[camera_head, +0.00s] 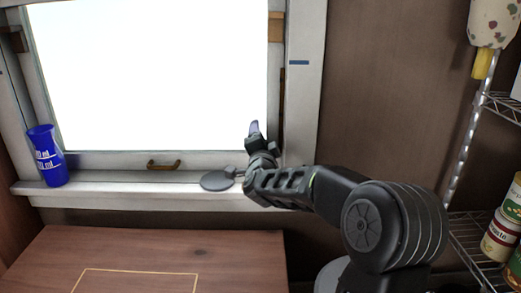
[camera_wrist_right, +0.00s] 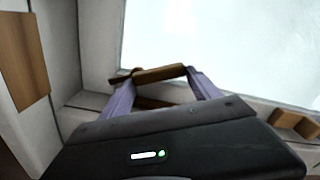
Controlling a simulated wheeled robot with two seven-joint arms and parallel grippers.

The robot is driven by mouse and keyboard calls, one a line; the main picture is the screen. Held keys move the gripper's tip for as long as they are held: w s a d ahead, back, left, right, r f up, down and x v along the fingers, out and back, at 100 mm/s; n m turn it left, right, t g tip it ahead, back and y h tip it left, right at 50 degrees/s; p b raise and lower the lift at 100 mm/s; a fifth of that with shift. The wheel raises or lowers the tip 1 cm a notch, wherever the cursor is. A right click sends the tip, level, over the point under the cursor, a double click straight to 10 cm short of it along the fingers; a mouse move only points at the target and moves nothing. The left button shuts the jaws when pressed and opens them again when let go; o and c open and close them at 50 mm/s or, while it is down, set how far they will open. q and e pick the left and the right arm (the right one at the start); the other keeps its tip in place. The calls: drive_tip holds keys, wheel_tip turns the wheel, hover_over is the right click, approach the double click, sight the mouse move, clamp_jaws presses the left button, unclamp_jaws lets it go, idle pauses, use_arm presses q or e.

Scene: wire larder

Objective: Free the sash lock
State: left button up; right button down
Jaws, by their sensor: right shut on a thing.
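My right gripper (camera_head: 254,128) is at the lower right of the bright window pane (camera_head: 150,75), beside the sash's right edge. In the right wrist view its two purple fingers (camera_wrist_right: 160,88) are shut on a brown bar-like piece (camera_wrist_right: 160,73), apparently the sash lock, by the corner of the frame. In the head view my gripper and arm hide this piece. A brass handle (camera_head: 163,165) sits on the sash's bottom rail. My left gripper is not in view.
A dark grey flat disc (camera_head: 217,181) lies on the sill just left of my right gripper. A wooden table (camera_head: 150,255) is below. A wire rack (camera_head: 470,235) with tins (camera_head: 503,235) stands at right.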

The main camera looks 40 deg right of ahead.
drive_tip(key=shift+s+d+m+b, duration=0.1)
drive_tip(key=shift+m+b, duration=0.35)
drive_tip(key=shift+m, duration=0.25)
drive_tip(key=shift+c, duration=0.7)
unclamp_jaws()
drive_tip(key=shift+s, duration=0.15)
drive_tip(key=p+v, duration=0.1)
drive_tip(key=v, duration=0.6)
drive_tip(key=shift+s+p, duration=0.2)
drive_tip(key=shift+p, duration=0.2)
